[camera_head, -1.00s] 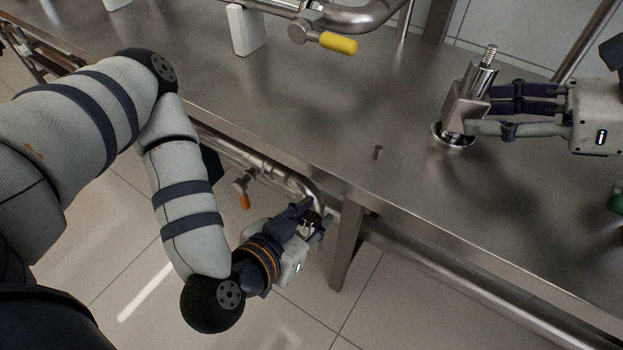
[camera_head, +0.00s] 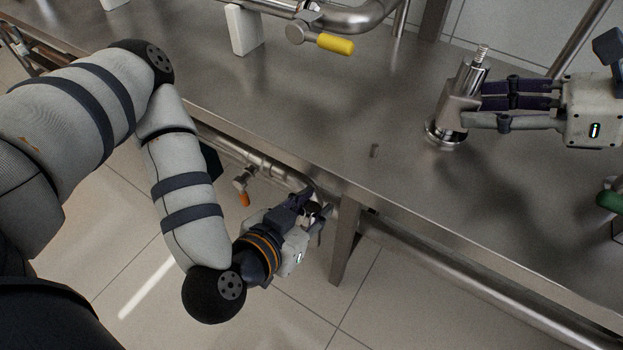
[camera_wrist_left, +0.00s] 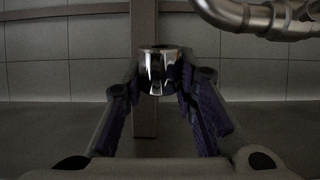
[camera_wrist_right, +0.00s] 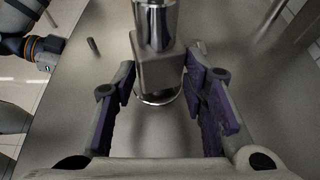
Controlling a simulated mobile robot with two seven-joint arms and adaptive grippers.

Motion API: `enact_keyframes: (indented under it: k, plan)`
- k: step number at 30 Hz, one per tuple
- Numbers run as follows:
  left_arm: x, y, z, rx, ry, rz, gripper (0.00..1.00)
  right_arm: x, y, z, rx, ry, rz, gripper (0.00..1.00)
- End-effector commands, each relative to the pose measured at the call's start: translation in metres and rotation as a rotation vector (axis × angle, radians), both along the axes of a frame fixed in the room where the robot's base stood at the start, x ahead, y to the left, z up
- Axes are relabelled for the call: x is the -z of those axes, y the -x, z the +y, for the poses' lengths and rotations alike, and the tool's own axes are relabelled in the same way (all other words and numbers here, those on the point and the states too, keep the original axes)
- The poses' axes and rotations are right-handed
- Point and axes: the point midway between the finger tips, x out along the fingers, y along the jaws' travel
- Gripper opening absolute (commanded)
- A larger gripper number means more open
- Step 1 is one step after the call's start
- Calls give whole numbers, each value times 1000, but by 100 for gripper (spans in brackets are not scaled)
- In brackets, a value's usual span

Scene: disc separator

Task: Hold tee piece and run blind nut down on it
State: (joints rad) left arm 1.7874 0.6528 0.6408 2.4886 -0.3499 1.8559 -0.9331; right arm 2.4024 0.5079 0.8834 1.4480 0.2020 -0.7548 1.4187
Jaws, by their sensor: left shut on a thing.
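The tee piece (camera_head: 457,108) is a metal block with a shiny barrel and a threaded stud on top, standing over a round chrome base on the steel bench. My right gripper (camera_head: 473,104) has its fingers on either side of the block. In the right wrist view the tee piece (camera_wrist_right: 157,70) is between its fingertips; whether they press on it I cannot tell. My left gripper (camera_head: 318,212) is low, beside the bench's front edge. In the left wrist view it is shut on a chrome cylinder, seemingly the blind nut (camera_wrist_left: 157,72).
The bench top (camera_head: 330,110) is mostly clear, with a small upright pin (camera_head: 374,150) near its front edge. A pipe with a yellow-handled valve (camera_head: 335,43) runs at the back. A bench leg (camera_head: 344,240) and lower pipes are close to my left gripper.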

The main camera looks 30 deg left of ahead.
Motion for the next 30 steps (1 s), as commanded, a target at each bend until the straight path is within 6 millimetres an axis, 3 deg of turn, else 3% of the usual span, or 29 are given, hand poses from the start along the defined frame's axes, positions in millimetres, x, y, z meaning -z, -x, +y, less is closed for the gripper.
enact_keyframes:
  k: [26, 30]
  plan:
    - [-3, -1, 0, 0, 0, -4, 0, 4, 1, 0, -1, 3, 3, 0]
    - [-3, -3, -12, 47, 1, -9, 0, 5, 1, 0, -2, 3, 3, 0]
